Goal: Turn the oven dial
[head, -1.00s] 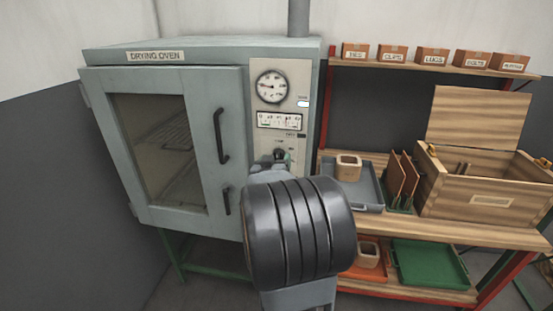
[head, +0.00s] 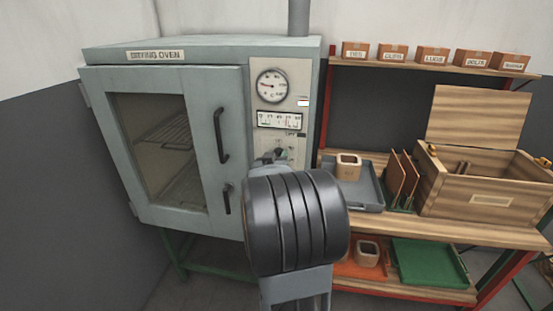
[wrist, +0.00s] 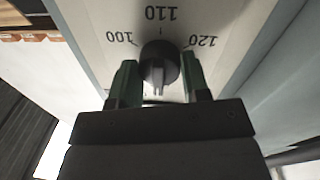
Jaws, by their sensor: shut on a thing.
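The drying oven (head: 180,130) stands at the left with its glazed door closed. Its control panel (head: 292,75) is on the right of its front. In the head view my gripper (head: 277,160) is at the lower panel and my dark wrist covers the area below. The dial is mostly hidden there.
A round gauge (head: 272,86) and a scale window (head: 279,120) are above the dial. Door handles (head: 221,135) stick out to its left. At the right, a wooden bench (head: 480,235) holds a grey tray (head: 370,190) and an open wooden box (head: 480,190).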

